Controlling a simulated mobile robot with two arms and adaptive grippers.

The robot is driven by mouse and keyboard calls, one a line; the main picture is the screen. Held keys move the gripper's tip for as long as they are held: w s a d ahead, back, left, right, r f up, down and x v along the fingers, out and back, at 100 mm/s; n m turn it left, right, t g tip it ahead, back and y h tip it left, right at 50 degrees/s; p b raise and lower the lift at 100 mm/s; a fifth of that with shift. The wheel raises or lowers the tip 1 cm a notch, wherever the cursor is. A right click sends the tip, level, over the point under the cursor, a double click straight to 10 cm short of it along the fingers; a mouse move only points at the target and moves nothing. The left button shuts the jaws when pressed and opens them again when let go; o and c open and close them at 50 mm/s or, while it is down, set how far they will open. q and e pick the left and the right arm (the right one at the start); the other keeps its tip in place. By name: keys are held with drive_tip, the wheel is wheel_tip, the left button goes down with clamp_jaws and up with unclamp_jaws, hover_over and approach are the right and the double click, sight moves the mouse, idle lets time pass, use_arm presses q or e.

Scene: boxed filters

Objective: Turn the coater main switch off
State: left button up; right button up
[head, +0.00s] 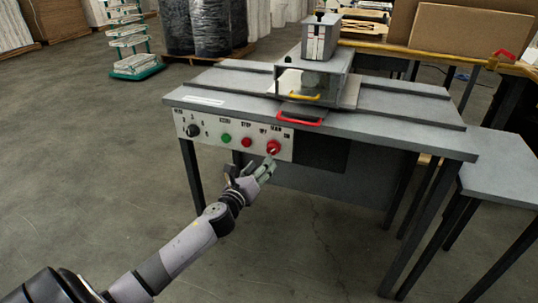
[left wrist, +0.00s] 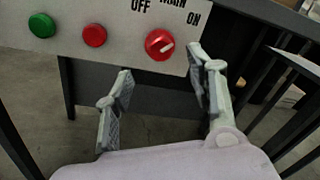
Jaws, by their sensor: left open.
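The coater main switch (head: 273,147) is a red round knob at the right end of the white control panel (head: 210,135). In the left wrist view the switch (left wrist: 157,43) has a white mark pointing right and up, toward the word ON; OFF is printed to its upper left. My left gripper (head: 268,166) is just in front of and below the switch. In the left wrist view its fingers (left wrist: 160,60) are open and empty, one at the lower left of the switch and one to its right. Contact with the knob cannot be told. My right gripper is out of view.
Left of the switch are a red stop button (head: 247,142), a green start button (head: 227,138) and a black selector knob (head: 193,131). Above it, a red handle (head: 300,120) juts from the grey coater table (head: 400,128). The floor in front is clear.

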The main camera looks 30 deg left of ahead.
sight(271, 151)
use_arm(q)
drive_tip(key=w, duration=0.3)
drive_tip(key=w+a, duration=0.1)
drive_tip(key=w, duration=0.1)
drive_tip(key=shift+w, duration=0.35)
drive_tip(key=shift+w+b, duration=0.35)
drive_tip(key=shift+w, duration=0.3)
drive_tip(key=shift+w+a, duration=0.1)
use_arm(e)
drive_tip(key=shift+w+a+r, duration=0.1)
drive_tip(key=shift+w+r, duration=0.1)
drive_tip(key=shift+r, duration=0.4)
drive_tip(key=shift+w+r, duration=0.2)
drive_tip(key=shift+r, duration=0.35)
use_arm(q)
drive_tip(key=shift+c, duration=0.5)
drive_tip(key=c, duration=1.1)
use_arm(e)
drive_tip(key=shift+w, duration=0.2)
